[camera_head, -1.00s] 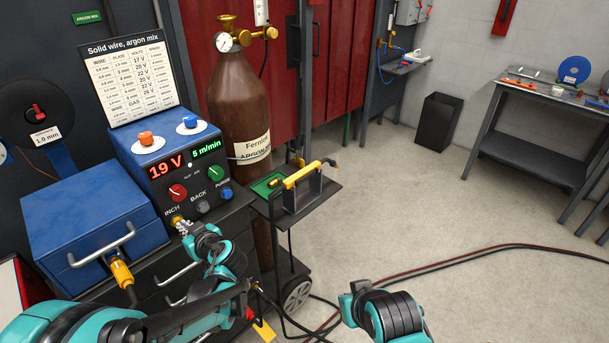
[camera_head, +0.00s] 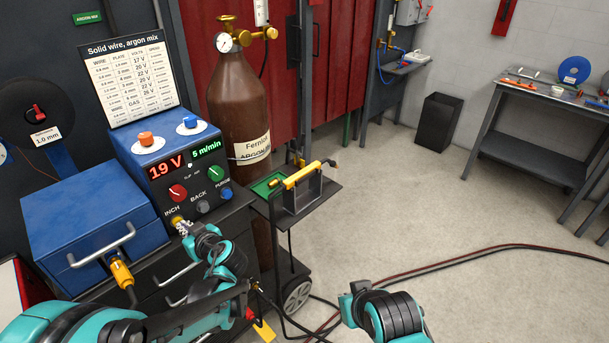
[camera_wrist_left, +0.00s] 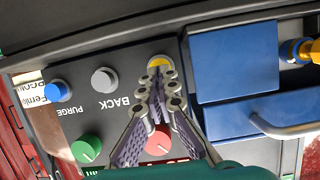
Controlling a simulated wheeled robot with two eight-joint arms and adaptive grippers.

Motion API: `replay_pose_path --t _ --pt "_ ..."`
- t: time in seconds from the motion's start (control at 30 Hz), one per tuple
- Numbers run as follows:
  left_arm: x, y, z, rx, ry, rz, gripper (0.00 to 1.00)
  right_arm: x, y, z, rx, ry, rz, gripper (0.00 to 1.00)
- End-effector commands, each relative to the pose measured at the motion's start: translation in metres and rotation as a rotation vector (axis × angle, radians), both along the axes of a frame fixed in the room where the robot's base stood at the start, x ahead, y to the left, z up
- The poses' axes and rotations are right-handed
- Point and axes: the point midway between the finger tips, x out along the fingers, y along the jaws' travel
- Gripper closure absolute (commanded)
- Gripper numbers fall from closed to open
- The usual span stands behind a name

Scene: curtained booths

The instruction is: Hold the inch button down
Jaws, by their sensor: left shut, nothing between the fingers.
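The yellow inch button (camera_wrist_left: 158,61) is on the dark front panel of the blue welding machine (camera_head: 160,152), beside the INCH label. In the head view the button (camera_head: 177,220) is partly covered by my left gripper (camera_head: 182,228). My left gripper is shut and empty. In the left wrist view its closed fingertips (camera_wrist_left: 159,76) lie over the button's edge; they appear to touch it, but how far it is pressed I cannot tell.
The grey back button (camera_head: 203,206) and blue purge button (camera_head: 226,194) sit close by. A red knob (camera_head: 177,192) and green knob (camera_head: 216,174) are above. A blue box (camera_head: 85,225) with a handle stands left. A brown gas cylinder (camera_head: 238,105) stands behind.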

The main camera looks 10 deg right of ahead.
Motion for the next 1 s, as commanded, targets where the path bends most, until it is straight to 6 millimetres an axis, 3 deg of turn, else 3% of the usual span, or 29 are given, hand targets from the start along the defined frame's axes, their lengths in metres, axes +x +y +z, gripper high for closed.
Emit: replay_pose_path --t 1.0 --pt "0.012 0.008 0.000 0.000 0.000 0.001 1.00 0.000 0.000 -0.001 0.000 0.000 0.000 1.00"
